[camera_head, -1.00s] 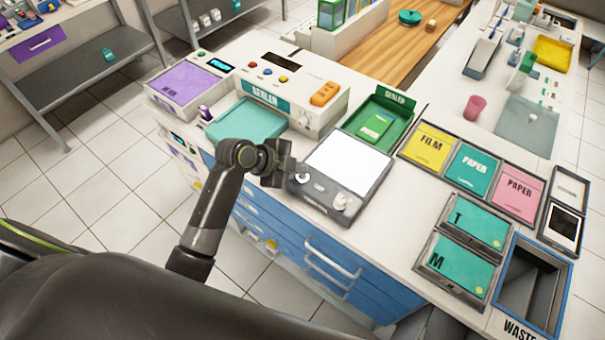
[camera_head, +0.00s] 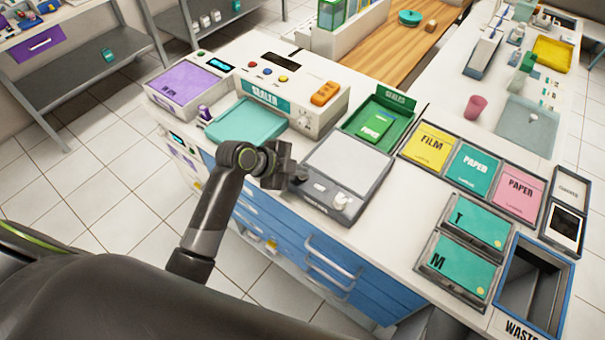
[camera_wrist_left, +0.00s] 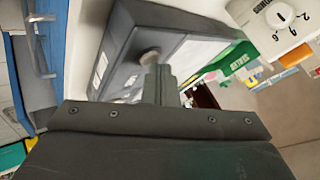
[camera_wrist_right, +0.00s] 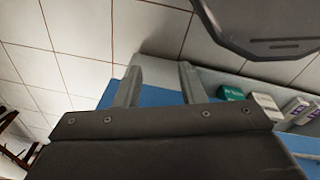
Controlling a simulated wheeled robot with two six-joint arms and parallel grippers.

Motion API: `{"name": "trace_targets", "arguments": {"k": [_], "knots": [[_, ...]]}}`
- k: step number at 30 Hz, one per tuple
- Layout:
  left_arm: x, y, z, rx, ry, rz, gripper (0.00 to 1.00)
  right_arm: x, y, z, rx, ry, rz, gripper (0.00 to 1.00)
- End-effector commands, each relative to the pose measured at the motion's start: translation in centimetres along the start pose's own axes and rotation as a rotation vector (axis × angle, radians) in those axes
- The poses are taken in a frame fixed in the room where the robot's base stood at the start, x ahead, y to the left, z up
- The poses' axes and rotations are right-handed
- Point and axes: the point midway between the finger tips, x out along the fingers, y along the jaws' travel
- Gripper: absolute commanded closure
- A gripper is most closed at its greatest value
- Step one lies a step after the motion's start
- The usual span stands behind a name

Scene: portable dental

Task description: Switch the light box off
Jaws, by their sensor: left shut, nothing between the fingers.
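The light box (camera_head: 345,165) is a grey box with a flat panel near the counter's front edge. Its panel is dull grey and unlit. White controls (camera_head: 338,200) sit on its front strip, with a larger knob at the right. My left gripper (camera_head: 297,176) is at the box's front left corner, partly hiding that end of the strip. In the left wrist view its fingers (camera_wrist_left: 160,84) are shut and empty, close to a round control (camera_wrist_left: 150,57) on the light box (camera_wrist_left: 125,35); contact cannot be told. My right gripper (camera_wrist_right: 159,82) is open and empty, away from the box.
A green sealed tray (camera_head: 380,122) stands behind the light box, and the sealer (camera_head: 290,95) and a teal tray (camera_head: 245,120) behind left. Film and paper trays (camera_head: 475,165) lie to the right. Blue drawers with handles (camera_head: 335,262) are below the counter edge.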

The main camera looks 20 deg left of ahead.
Motion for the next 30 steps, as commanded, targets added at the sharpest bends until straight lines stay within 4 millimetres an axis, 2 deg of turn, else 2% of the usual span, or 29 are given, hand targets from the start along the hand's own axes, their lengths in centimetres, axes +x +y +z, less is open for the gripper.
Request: {"name": "trace_targets", "arguments": {"k": [6, 17, 30], "knots": [[-0.6, -0.4, -0.5, -0.001, 0.0, 0.001, 1.0, -0.9, -0.1, -0.1, 0.001, 0.001, -0.002, 0.64], [-0.8, -0.5, -0.5, 0.0, 0.0, 0.0, 1.0, -1.1, -0.1, -0.2, 0.001, 0.001, -0.002, 0.64], [-3.7, -2.7, -2.7, 0.0, 0.0, 0.0, 1.0, -4.8, 0.2, -0.7, 0.001, 0.002, -0.002, 0.64]]}}
